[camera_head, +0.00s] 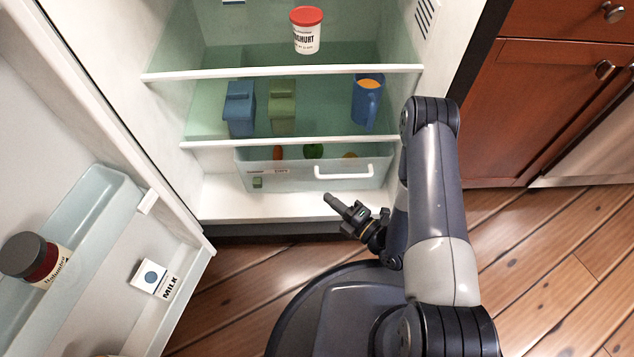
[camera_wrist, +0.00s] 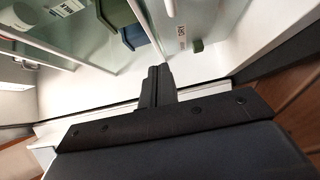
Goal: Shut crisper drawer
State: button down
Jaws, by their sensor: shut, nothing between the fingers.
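The crisper drawer (camera_head: 315,178) is a clear bin with a white bar handle (camera_head: 344,172) at the bottom of the open fridge. Orange and green produce shows inside it. From this angle I cannot tell exactly how far it stands out. My gripper (camera_head: 330,198) is shut and empty, just in front of and below the drawer front, near the fridge floor, apart from the handle. In the wrist view my shut fingers (camera_wrist: 157,72) point toward the fridge interior, with the drawer front and its label (camera_wrist: 181,36) beyond them.
The fridge door (camera_head: 170,235) stands open at the left, with a dark-lidded jar (camera_head: 38,260) and a milk carton (camera_head: 153,278). Shelves above hold a yoghurt tub (camera_head: 306,30), blue and green containers (camera_head: 240,108) and a blue jug (camera_head: 367,103). Wooden cabinets (camera_head: 560,110) stand right.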

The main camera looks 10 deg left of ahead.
aim_at(313, 161)
jog(key=b+x, duration=0.1)
jog(key=x, duration=0.2)
jog(key=w+b+x, duration=0.1)
jog(key=x, duration=0.3)
jog(key=w+d+b+x, duration=0.1)
jog(key=b+x, duration=0.1)
jog(key=x, duration=0.2)
jog(key=shift+a+f, duration=0.1)
jog(key=shift+w+a, duration=0.1)
jog(key=shift+w, duration=0.3)
jog(key=w, duration=0.2)
jog(key=w+a, duration=0.1)
jog(key=w, duration=0.1)
jog(key=shift+w, duration=0.4)
jog(key=shift+s, duration=0.15)
